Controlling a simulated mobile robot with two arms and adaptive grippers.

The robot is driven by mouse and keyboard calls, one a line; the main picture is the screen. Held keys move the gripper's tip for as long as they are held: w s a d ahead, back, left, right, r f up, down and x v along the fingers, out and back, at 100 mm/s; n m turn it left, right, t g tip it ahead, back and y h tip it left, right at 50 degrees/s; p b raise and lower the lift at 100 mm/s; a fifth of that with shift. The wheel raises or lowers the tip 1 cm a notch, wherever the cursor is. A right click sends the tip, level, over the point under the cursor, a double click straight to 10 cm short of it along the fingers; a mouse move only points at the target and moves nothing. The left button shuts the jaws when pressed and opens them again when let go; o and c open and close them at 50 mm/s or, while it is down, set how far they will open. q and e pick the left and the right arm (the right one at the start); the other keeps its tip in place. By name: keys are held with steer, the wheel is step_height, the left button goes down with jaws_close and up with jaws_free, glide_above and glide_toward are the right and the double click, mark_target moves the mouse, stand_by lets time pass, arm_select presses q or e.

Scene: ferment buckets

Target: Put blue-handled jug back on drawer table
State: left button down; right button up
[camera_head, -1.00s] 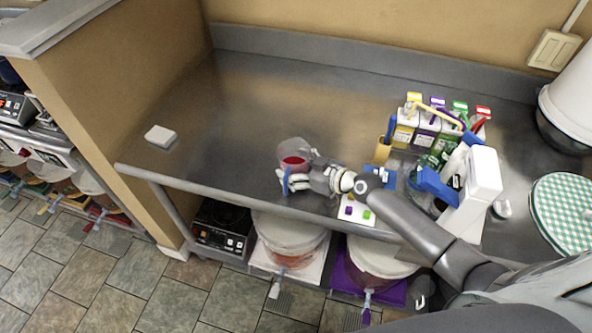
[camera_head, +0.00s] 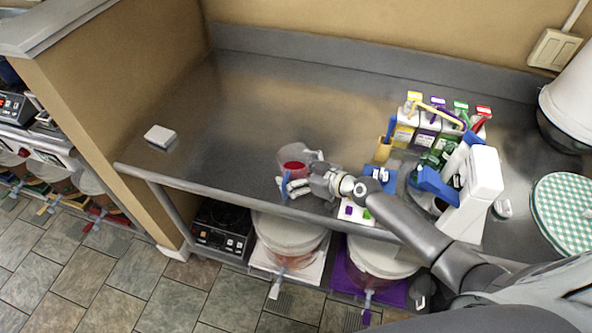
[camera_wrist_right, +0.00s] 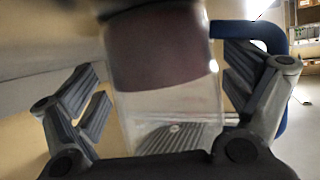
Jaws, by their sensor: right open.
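The blue-handled jug (camera_head: 292,157) is a clear jug with red contents, upright on the steel drawer table (camera_head: 240,110) near its front edge. Its blue handle (camera_head: 285,188) shows at the front in the head view. My right gripper (camera_head: 303,183) is at the jug, beside its front right. In the right wrist view the jug (camera_wrist_right: 165,95) stands between the two open fingers of my right gripper (camera_wrist_right: 170,105), with the blue handle (camera_wrist_right: 275,40) to the right. Gaps show between fingers and jug wall. My left gripper is not in view.
Several cartons with coloured tops (camera_head: 425,130) and a white dispenser (camera_head: 470,195) crowd the table's right side. A white block (camera_head: 160,136) lies at the left. The table's middle and back left are clear. Lidded buckets (camera_head: 288,235) stand below the front edge.

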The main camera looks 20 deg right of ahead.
steer(key=shift+r+p, duration=0.25)
steer(key=shift+p, duration=0.1)
steer(key=v, duration=0.3)
steer(key=b+v, duration=0.1)
steer(key=v, duration=0.3)
steer(key=b+v, duration=0.1)
steer(key=v, duration=0.2)
steer(key=shift+s+d+f, duration=0.15)
steer(key=shift+s+d, duration=0.05)
steer(key=shift+s, duration=0.1)
steer(key=shift+s+d+r+b, duration=0.3)
steer(key=shift+s+r, duration=0.15)
steer(key=shift+s, duration=0.05)
steer(key=shift+a, duration=0.1)
